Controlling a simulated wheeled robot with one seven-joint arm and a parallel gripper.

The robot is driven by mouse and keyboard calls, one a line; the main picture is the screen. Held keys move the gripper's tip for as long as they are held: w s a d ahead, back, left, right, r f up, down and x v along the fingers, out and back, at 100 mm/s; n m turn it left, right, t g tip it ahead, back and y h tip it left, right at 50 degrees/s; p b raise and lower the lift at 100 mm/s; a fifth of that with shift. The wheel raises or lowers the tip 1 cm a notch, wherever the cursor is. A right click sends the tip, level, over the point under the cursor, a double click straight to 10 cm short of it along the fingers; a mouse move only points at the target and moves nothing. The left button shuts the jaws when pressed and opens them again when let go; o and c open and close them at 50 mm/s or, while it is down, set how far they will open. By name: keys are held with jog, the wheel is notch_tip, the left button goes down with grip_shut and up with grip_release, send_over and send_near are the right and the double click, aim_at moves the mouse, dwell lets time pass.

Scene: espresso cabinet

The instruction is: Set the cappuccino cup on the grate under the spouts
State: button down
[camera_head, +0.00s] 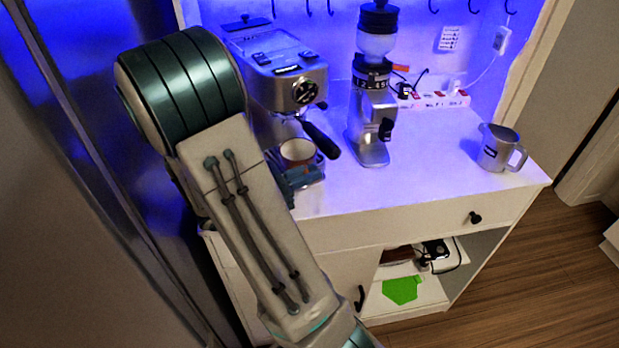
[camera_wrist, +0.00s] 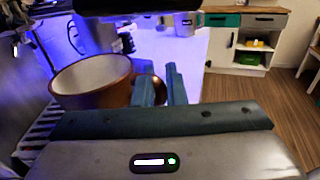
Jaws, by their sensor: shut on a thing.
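The brown cappuccino cup (camera_head: 298,162) with a pale inside is at the front of the espresso machine (camera_head: 290,70), low beside the portafilter. In the wrist view the cup (camera_wrist: 95,96) is upright at the left, its handle between my fingers. My gripper (camera_wrist: 161,90) is shut on that handle; in the head view my gripper (camera_head: 300,178) is just in front of the cup. The slatted grate (camera_wrist: 40,125) shows below and left of the cup. I cannot tell whether the cup touches it. The spouts are not clear in either view.
The portafilter's black handle (camera_head: 321,139) juts out right of the cup. A grinder (camera_head: 372,120) stands to its right. A metal pitcher (camera_head: 497,150) is at the counter's right end. The counter (camera_head: 425,165) between grinder and pitcher is clear. My arm covers the machine's left front.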

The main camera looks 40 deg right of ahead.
aim_at(310, 149)
jog(key=shift+w+d+p, duration=0.2)
jog(key=shift+w+d, duration=0.3)
jog(key=shift+w, duration=0.6)
jog(key=shift+w+d+p, duration=0.15)
jog(key=shift+w+d, duration=0.3)
jog(key=shift+w, duration=0.6)
jog(key=shift+w+d+p, duration=0.2)
jog(key=shift+w+d, duration=0.3)
jog(key=shift+w, duration=0.6)
jog(key=shift+w+d+f, duration=0.15)
jog(key=shift+w+d, duration=0.05)
jog(key=shift+w, duration=0.15)
jog(key=shift+f, duration=0.1)
jog(key=c, duration=1.4)
grip_release()
jog(key=shift+a, duration=0.15)
